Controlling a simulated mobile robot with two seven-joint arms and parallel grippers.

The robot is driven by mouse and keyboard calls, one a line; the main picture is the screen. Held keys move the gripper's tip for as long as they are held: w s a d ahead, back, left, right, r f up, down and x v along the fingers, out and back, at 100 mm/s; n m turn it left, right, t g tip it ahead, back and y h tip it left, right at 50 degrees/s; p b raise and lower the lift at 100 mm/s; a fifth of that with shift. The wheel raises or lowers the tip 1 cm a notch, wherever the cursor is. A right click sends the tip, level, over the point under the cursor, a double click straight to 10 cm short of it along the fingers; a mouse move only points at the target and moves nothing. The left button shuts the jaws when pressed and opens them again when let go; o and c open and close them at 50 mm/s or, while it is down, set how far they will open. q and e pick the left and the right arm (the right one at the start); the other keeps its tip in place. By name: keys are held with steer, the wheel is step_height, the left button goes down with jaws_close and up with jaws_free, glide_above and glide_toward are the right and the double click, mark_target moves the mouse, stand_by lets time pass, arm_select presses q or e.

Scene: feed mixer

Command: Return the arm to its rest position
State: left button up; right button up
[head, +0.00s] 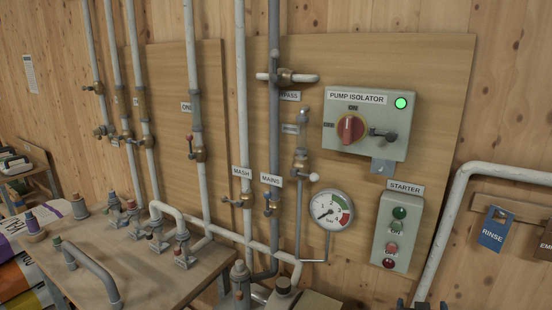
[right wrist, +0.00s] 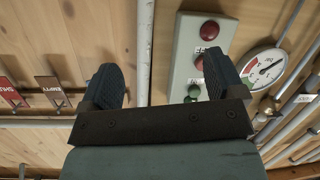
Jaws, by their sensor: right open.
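My right gripper (right wrist: 165,80) is open in the right wrist view. Its two dark fingers stand wide apart with nothing between them. Small dark tips at the bottom edge of the head view seem to be the same gripper (head: 422,305), below the starter box. The grey starter box (head: 398,232) with green and red buttons hangs on the board. It also shows in the right wrist view (right wrist: 185,60), behind the gripper and partly hidden by a finger; I cannot tell how far apart they are. My left gripper is not in view.
The pump isolator (head: 365,122) has a red knob and a lit green lamp. A pressure gauge (head: 331,209) stands left of the starter box. A white pipe (head: 455,205) and a blue RINSE tag (head: 495,230) are to the right. Valved pipes and a bench (head: 90,262) fill the left.

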steer(key=s+a+f+n+y, duration=0.1)
steer(key=s+a+f+y, duration=0.2)
steer(key=s+f, duration=0.3)
steer(key=s+a+f+n+g+y, duration=0.1)
steer(key=s+a+f+n+y, duration=0.1)
steer(key=s+a+f, duration=0.4)
steer(key=s+a+f+n+g+y, duration=0.1)
steer(key=s+a+f+y, duration=0.3)
steer(key=s, duration=1)
step_height(320, 180, down, 4)
steer(key=shift+s+a+r+n+y, duration=0.15)
steer(key=shift+s+a+n+y, duration=0.2)
steer(key=shift+a+n, duration=0.3)
steer(key=shift+d, duration=0.1)
